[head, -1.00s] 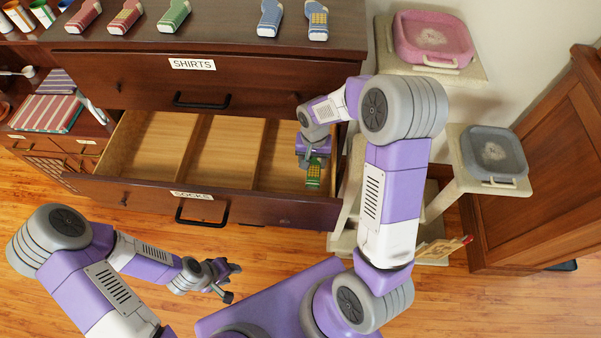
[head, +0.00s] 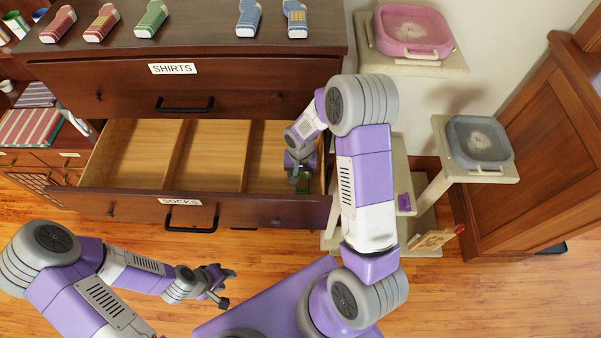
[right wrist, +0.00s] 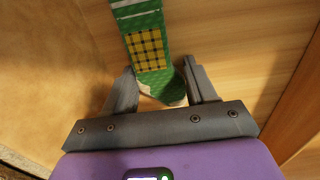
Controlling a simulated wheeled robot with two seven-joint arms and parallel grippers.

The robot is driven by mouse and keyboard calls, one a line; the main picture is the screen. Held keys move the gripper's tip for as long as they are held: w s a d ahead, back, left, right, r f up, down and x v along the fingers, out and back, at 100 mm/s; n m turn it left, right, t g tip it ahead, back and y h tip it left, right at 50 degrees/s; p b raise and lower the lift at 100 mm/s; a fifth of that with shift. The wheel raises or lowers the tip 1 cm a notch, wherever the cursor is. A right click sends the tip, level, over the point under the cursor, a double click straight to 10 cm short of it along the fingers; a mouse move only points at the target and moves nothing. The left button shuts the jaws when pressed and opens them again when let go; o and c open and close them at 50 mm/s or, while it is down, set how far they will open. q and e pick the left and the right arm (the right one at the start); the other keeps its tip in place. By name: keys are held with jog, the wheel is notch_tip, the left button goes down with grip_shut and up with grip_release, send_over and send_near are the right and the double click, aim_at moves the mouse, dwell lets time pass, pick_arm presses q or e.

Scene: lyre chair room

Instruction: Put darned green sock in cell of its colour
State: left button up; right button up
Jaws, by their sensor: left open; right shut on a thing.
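The darned green sock (head: 303,184), green with a yellow checked patch, is in my right gripper (head: 301,172), at the right-hand cell of the open SOCKS drawer (head: 128,204). In the right wrist view the sock (right wrist: 151,48) stands between the two fingers of the right gripper (right wrist: 160,82), with wooden drawer surfaces around it. I cannot tell whether it touches the cell floor. The three cells show bare wood; the right one is partly hidden by my arm. My left gripper (head: 228,288) is open and empty over the floor, in front of the drawer.
Red (head: 59,24), patched red (head: 102,23), green (head: 152,19), blue (head: 248,18) and patched blue (head: 295,19) socks lie on the dresser top. The shut SHIRTS drawer (head: 120,85) is above. A cat tree with pink (head: 410,30) and grey (head: 480,140) trays stands right.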

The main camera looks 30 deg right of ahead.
aim_at(301, 175)
jog(key=o, duration=1.1)
jog(key=shift+r+p, duration=0.25)
jog(key=shift+p, duration=0.1)
notch_tip(301, 175, up, 12)
jog(key=shift+f+p, duration=0.1)
jog(key=shift+p, duration=0.25)
